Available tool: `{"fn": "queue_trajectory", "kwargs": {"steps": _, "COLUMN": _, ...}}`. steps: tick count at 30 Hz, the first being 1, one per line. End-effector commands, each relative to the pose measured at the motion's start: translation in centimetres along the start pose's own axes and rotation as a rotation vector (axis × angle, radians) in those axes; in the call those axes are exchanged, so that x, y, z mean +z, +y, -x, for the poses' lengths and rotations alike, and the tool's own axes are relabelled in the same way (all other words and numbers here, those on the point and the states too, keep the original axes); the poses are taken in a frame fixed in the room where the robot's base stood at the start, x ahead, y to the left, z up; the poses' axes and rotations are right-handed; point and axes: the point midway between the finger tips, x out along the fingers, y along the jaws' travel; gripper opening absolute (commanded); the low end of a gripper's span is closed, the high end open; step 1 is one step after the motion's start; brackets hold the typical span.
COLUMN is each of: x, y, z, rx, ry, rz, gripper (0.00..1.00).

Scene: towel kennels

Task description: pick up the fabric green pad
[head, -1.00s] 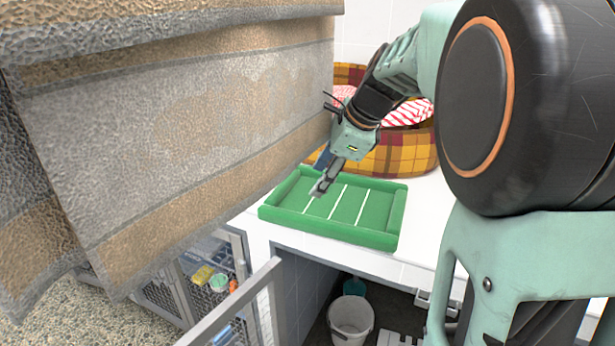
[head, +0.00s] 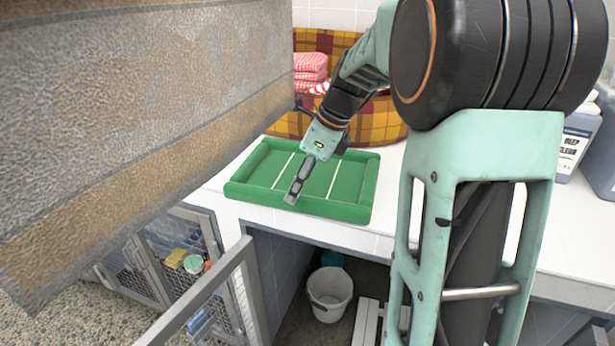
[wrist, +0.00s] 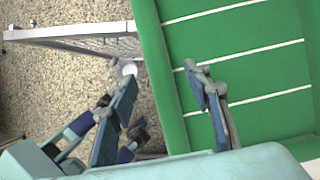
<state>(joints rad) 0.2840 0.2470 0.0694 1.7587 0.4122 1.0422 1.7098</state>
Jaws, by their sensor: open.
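The green fabric pad (head: 346,186) lies on the white counter. It has raised padded edges and thin white stripes across its middle. In the wrist view the pad (wrist: 250,65) fills the right side. My gripper (head: 298,186) hangs at the pad's front edge in the head view, pointing down. In the wrist view my gripper (wrist: 160,100) is open and empty. One finger lies over the pad and the other over the floor beyond its padded edge. I cannot tell whether the fingers touch the pad.
A plaid basket (head: 375,125) with folded red-and-white towels (head: 311,67) stands behind the pad. A metal mesh door (head: 230,285) stands open below the counter. A white bucket (head: 330,295) sits underneath. Grey jugs (head: 578,140) stand at right.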

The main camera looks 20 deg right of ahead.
Motion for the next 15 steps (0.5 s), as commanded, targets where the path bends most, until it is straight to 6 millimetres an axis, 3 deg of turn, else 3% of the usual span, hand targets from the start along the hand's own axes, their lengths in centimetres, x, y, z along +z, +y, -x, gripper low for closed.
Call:
{"fn": "queue_trajectory", "kwargs": {"steps": 7, "x": -0.4, "y": 0.3, "z": -3.6, "rx": 0.003, "ry": 0.001, "rz": -0.001, "gripper": 0.45}}
{"fn": "queue_trajectory", "kwargs": {"steps": 15, "x": -0.3, "y": 0.2, "z": -4.1, "rx": -0.001, "ry": 0.000, "rz": 0.000, "gripper": 0.45}}
